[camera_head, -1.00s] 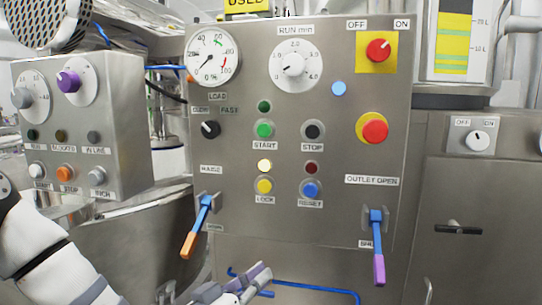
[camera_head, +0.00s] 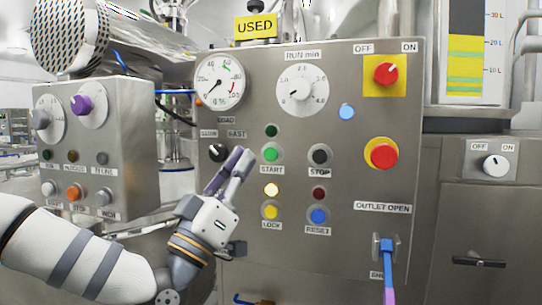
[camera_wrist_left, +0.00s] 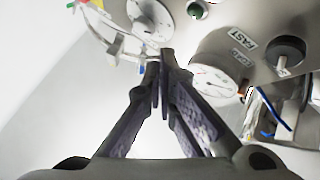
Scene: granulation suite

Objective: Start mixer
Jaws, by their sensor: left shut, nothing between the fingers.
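The mixer's metal control panel (camera_head: 345,228) fills the middle of the head view. The green START button (camera_head: 270,154) sits under a dark green lamp (camera_head: 271,131), with the black STOP button (camera_head: 320,154) to its right. The black SLOW/FAST knob (camera_head: 217,152) is to its left. My left gripper (camera_head: 242,156) is shut and empty. Its tips point up in front of the panel, between that knob and START; I cannot tell whether they touch it. The wrist view shows the shut fingers (camera_wrist_left: 165,57) and a FAST label (camera_wrist_left: 243,39). My right gripper is out of view.
The RUN min dial (camera_head: 302,90) and a load gauge (camera_head: 219,81) are above. A red switch (camera_head: 386,74) and red button (camera_head: 383,154) are right. The lamp (camera_head: 271,189) above yellow LOCK (camera_head: 271,212) is lit. A blue OUTLET lever (camera_head: 387,260) protrudes at lower right.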

